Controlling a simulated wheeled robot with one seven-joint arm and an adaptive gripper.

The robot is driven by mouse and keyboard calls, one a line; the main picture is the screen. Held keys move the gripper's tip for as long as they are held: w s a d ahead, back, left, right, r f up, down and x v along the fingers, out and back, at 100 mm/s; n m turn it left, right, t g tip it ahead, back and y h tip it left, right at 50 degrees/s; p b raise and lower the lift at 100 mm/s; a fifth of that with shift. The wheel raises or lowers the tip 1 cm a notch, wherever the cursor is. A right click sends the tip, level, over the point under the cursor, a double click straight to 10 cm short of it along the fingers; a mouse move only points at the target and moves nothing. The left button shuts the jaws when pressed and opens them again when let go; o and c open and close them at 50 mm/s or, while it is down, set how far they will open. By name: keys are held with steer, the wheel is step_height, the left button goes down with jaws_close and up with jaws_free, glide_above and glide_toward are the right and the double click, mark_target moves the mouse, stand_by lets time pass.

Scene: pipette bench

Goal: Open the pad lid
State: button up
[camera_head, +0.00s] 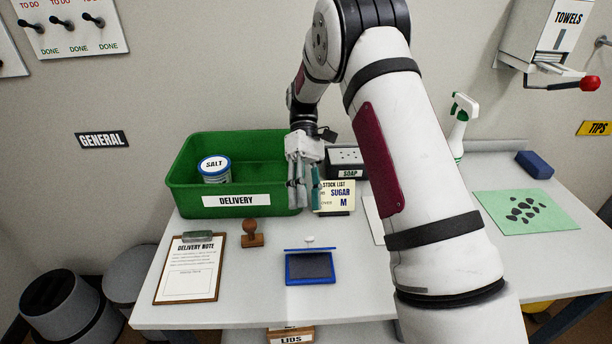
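The blue ink pad (310,267) lies on the bench, front centre. Its dark inner face shows inside a blue frame. Its lid (309,250) appears to stand raised along the back edge, seen nearly edge-on, with a small pale knob behind it. My gripper (305,198) hangs fingers down behind the pad, between the green delivery bin and the stock list card. Its teal fingers are apart, with nothing seen between them. It is clear of the pad and its lid.
A green bin (235,213) holds a salt tin (214,169). A wooden stamp (252,235) and a delivery note clipboard (189,268) are left of the pad. The stock list card (336,197) and soap dish (346,162) are behind.

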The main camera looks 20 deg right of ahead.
steer(key=shift+v, duration=2.75)
